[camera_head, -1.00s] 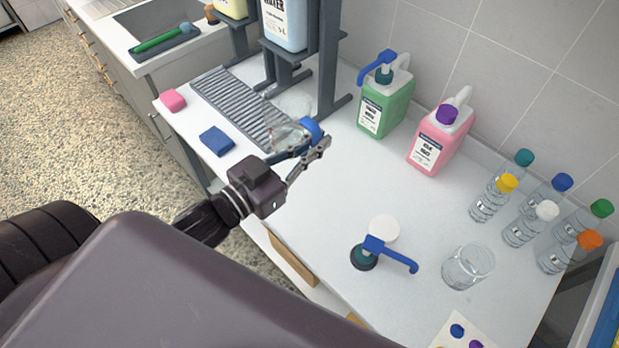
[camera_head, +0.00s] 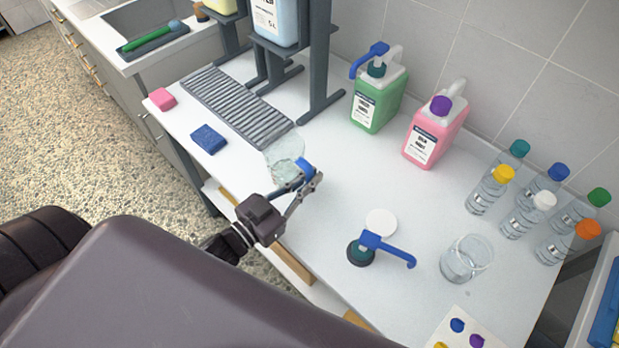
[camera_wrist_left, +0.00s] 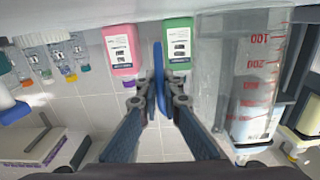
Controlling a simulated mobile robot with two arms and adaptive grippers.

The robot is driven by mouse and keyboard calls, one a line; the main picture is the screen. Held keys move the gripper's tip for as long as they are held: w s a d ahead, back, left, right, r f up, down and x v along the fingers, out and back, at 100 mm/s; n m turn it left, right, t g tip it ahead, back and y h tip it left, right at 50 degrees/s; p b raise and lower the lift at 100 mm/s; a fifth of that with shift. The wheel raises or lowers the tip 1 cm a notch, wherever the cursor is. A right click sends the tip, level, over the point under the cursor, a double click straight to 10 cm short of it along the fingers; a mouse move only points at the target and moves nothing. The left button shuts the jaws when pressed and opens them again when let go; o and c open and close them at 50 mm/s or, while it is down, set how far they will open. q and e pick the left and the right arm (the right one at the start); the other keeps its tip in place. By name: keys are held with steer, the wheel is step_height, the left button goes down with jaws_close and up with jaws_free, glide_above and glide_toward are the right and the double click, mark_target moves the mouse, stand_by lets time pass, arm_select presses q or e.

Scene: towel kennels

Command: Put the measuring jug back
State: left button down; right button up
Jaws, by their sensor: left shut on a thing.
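The clear measuring jug (camera_head: 281,152) has red graduation marks, which show in the left wrist view (camera_wrist_left: 252,75). My left gripper (camera_head: 304,182) is shut on its blue handle (camera_wrist_left: 158,75). In the head view the jug is just beyond the gripper, between the grey slatted drain grate and the counter's front edge. I cannot tell its exact height over the counter. My right gripper is in neither view.
A blue sponge (camera_head: 208,140) and the grate (camera_head: 235,106) are left of the jug. Green (camera_head: 378,98) and pink (camera_head: 434,135) canisters stand at the wall. A pump (camera_head: 364,250), a glass beaker (camera_head: 467,260) and several capped bottles (camera_head: 487,192) are rightward. Mid-counter is clear.

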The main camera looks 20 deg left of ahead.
arm_select(q)
steer(key=shift+f, duration=0.1)
steer(key=c, duration=2.1)
jaws_free()
steer(key=b+v, duration=0.1)
steer(key=v, duration=0.9)
steer(key=shift+s+a+b, duration=0.15)
steer(key=shift+s+b, duration=0.15)
steer(key=shift+s, duration=0.1)
steer(key=shift+s+a+r, duration=0.2)
steer(key=shift+s+r, duration=0.05)
steer(key=shift+s, duration=0.3)
